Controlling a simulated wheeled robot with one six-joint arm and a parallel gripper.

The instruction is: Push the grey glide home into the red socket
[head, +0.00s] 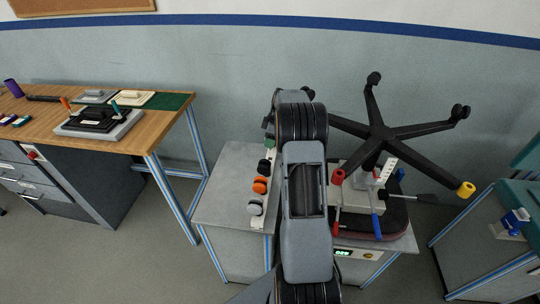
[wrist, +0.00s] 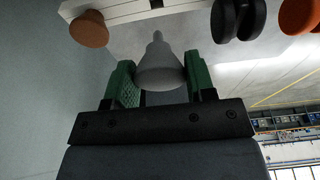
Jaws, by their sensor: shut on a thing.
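My gripper (wrist: 160,88) is shut on the grey glide (wrist: 159,64) in the wrist view. The glide sits between two green finger pads, its wide conical body at the pads and its thin stem pointing up in the picture, beside a pale rack. In the head view my arm hides most of the gripper and I cannot make out the held glide. The red socket (head: 338,177) is at the end of one leg of the upturned black five-leg chair base (head: 380,133), just right of my arm. The glide is apart from the socket.
The pale rack (wrist: 140,10) carries a brown glide (wrist: 89,29), a black caster (wrist: 238,18) and an orange caster (wrist: 299,15). A yellow socket (head: 466,188) ends another leg. A red-handled tool (head: 336,222) and blue-handled tool (head: 376,225) stand near the base. A wooden bench (head: 165,104) is left.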

